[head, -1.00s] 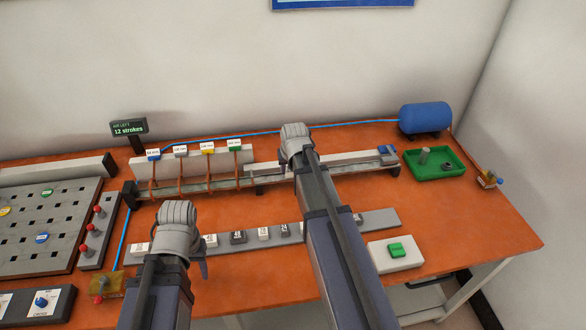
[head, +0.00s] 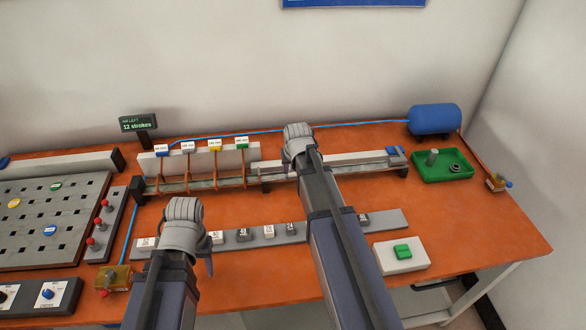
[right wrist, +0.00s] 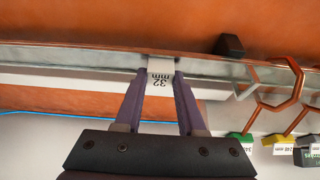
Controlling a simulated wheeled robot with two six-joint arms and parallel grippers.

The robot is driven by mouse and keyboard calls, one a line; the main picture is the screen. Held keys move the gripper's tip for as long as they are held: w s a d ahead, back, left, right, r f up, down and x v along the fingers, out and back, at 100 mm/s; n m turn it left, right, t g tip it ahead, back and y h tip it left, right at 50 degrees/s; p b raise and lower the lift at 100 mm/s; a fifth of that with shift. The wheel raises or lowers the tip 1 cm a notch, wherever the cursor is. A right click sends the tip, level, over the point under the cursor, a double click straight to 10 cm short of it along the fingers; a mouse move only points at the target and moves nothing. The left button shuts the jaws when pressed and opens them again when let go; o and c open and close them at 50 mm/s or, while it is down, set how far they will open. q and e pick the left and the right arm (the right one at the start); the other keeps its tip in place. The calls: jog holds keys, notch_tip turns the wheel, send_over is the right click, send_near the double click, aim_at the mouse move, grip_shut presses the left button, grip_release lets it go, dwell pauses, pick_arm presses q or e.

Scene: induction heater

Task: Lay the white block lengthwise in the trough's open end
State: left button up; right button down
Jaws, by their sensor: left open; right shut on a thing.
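A white block (right wrist: 160,79) marked 32 mm is between the fingers of my right gripper (right wrist: 160,90) in the right wrist view. The gripper is shut on it, at the metal trough (right wrist: 70,58). I cannot tell whether the block touches the trough floor. In the head view my right gripper (head: 298,145) covers the block and part of the trough (head: 375,176), just right of the orange coils (head: 217,172). My left gripper (head: 186,230) is open, in front of the coils over the near edge of the block rack (head: 330,228); its fingers are mostly hidden.
A pusher bar (head: 355,159) lies along the trough's right part. A green tray (head: 426,173), a blue tank (head: 434,119) and a white box with a green button (head: 400,258) are at right. A perforated panel (head: 35,235) is at left.

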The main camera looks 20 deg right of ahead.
jog(key=shift+c, duration=2.1)
grip_release()
pick_arm(q)
jog(key=shift+r, duration=0.1)
pick_arm(e)
jog(key=shift+r, duration=0.15)
pick_arm(q)
notch_tip(320, 180, up, 7)
jog(key=p, duration=0.7)
pick_arm(e)
jog(key=v, duration=0.7)
jog(key=shift+r, duration=0.2)
jog(key=shift+s, duration=0.2)
